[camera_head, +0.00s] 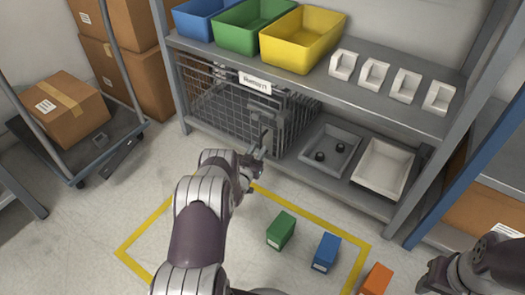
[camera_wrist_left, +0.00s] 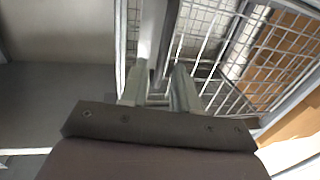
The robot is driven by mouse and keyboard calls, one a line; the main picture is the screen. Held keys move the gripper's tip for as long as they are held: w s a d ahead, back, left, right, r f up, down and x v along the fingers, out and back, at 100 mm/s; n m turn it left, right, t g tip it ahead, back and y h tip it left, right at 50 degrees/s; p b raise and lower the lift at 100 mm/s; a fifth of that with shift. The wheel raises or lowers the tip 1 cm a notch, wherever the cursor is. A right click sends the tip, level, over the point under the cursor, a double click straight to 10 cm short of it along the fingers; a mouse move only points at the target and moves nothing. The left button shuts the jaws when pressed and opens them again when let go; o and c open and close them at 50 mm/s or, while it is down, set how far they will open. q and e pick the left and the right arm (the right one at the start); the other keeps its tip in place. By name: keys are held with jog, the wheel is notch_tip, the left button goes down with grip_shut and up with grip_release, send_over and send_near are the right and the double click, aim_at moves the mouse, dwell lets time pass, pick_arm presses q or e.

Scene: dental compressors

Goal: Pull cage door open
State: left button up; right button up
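The wire-mesh cage (camera_head: 222,98) sits on the lower shelf, under the coloured bins, with a white label on its top edge. Its mesh door faces front and looks shut or nearly so. My left gripper (camera_head: 264,146) is at the right end of the cage front, at a grey upright handle part. In the left wrist view, the mesh (camera_wrist_left: 225,50) fills the right side, and an upright bar stands at the fingers of my left gripper (camera_wrist_left: 160,88). Whether they grip it is unclear. My right gripper (camera_head: 432,276) is at the lower right, its fingers unclear.
Blue, green and yellow bins (camera_head: 302,40) and small white holders stand on the upper shelf. A grey tray (camera_head: 330,150) and a white tray (camera_head: 383,166) sit right of the cage. Green, blue and orange boxes stand on the floor. A cart with cartons (camera_head: 62,108) is at left.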

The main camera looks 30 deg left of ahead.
aim_at(261, 144)
pick_arm(q)
jog(key=w, duration=0.1)
jog(key=w+b, duration=0.1)
jog(key=w, duration=0.1)
jog(key=shift+w+a, duration=0.25)
jog(key=shift+w, duration=0.1)
grip_shut()
